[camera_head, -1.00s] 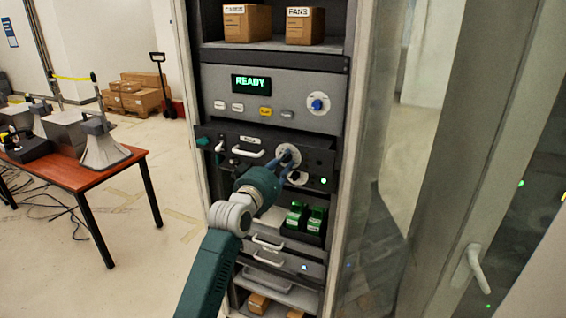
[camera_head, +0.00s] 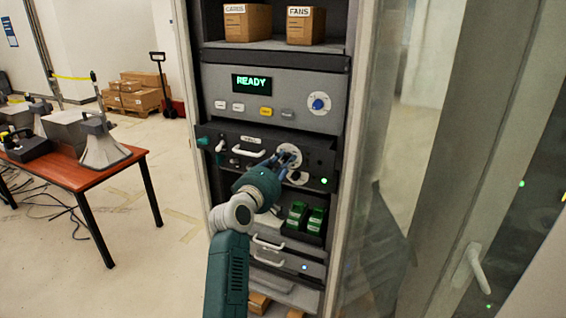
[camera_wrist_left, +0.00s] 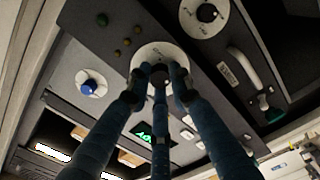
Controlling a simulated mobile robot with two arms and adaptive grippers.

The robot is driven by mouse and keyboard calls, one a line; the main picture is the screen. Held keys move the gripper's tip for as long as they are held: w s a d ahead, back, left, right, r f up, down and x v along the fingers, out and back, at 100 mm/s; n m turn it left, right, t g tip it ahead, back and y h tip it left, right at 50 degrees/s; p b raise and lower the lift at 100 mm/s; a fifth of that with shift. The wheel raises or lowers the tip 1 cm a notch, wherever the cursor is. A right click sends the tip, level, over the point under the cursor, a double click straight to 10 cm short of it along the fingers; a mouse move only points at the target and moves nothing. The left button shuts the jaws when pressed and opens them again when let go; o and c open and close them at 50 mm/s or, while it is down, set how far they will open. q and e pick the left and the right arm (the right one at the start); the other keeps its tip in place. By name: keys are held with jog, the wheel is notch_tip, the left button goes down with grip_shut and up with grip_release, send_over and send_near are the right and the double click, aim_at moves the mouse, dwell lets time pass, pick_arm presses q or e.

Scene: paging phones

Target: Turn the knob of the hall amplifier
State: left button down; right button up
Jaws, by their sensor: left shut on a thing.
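The hall amplifier (camera_head: 312,158) is the dark panel in the rack, below the grey unit with the READY display; its small label is too blurred to read. Its upper knob sits on a pale round dial (camera_head: 293,150), which also shows in the left wrist view (camera_wrist_left: 147,53). My left gripper (camera_head: 285,160) is at this dial, its fingers shut around the dark knob (camera_wrist_left: 159,74), which they mostly hide. A second, lower dial (camera_head: 298,178) is partly behind the gripper; in the left wrist view it has a black knob (camera_wrist_left: 207,13). My right gripper is not in view.
Above is the grey READY unit (camera_head: 330,85) with a blue knob (camera_head: 318,104) and several buttons. Green modules (camera_head: 306,217) sit below the amplifier. The open glass door (camera_head: 375,230) stands close on the right. A red table (camera_head: 75,172) with horn speakers is at the left.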

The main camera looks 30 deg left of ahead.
pick_arm(q)
jog(key=shift+d+f+n, duration=0.1)
jog(key=shift+n, duration=0.55)
jog(key=shift+d+f+n, duration=0.1)
jog(key=shift+n, duration=0.55)
jog(key=c, duration=1.7)
grip_release()
jog(key=shift+w, duration=0.1)
jog(key=shift+c, duration=0.2)
jog(key=shift+o, duration=1)
jog(key=shift+w+d+r, duration=0.1)
jog(key=shift+d+r, duration=0.05)
jog(key=s, duration=1.2)
jog(key=shift+d, duration=0.35)
